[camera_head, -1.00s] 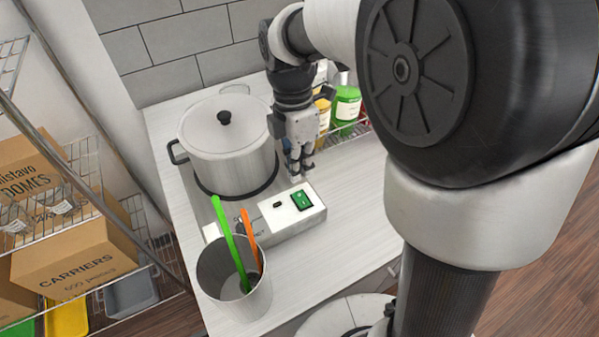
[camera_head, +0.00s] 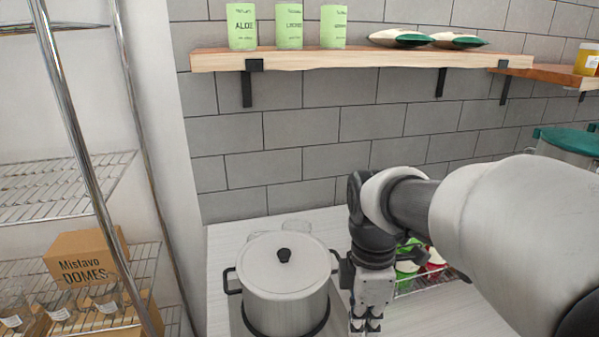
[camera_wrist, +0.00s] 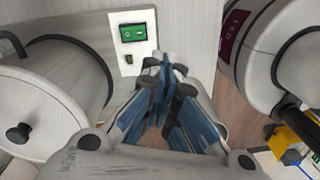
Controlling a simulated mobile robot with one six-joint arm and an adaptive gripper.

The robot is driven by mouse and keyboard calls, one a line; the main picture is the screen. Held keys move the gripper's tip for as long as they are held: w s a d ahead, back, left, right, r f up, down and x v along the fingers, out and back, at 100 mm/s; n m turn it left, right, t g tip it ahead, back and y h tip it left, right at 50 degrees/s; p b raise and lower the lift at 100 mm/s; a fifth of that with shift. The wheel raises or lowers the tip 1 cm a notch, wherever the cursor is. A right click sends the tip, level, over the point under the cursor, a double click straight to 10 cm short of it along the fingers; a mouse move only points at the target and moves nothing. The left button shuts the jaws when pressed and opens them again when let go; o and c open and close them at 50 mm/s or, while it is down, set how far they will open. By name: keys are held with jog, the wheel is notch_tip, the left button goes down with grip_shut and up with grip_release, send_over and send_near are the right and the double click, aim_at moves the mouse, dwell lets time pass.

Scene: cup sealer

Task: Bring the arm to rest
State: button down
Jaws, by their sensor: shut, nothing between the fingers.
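My gripper (camera_head: 366,324) hangs pointing down at the bottom middle of the head view, just right of the lidded pot (camera_head: 285,285). My forearm reaches in from the right. In the wrist view my gripper (camera_wrist: 165,75) is shut, its blue-padded fingers together with nothing between them. The pot (camera_wrist: 50,95) fills the left of the wrist view.
Containers with green and red contents (camera_head: 410,262) stand in a wire rack right of my gripper. A wooden shelf (camera_head: 350,60) with green cans (camera_head: 288,26) spans the wall above. A wire rack with boxes (camera_head: 85,258) stands at the left.

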jog(key=s+d+m+t+b, duration=0.1)
jog(key=s+m+t, duration=0.4)
jog(key=s+m, duration=0.8)
jog(key=d+m, duration=0.1)
jog(key=m, duration=0.3)
jog(key=shift+s+r+b, duration=0.3)
jog(key=shift+b, duration=0.1)
jog(key=c, duration=2.3)
grip_release()
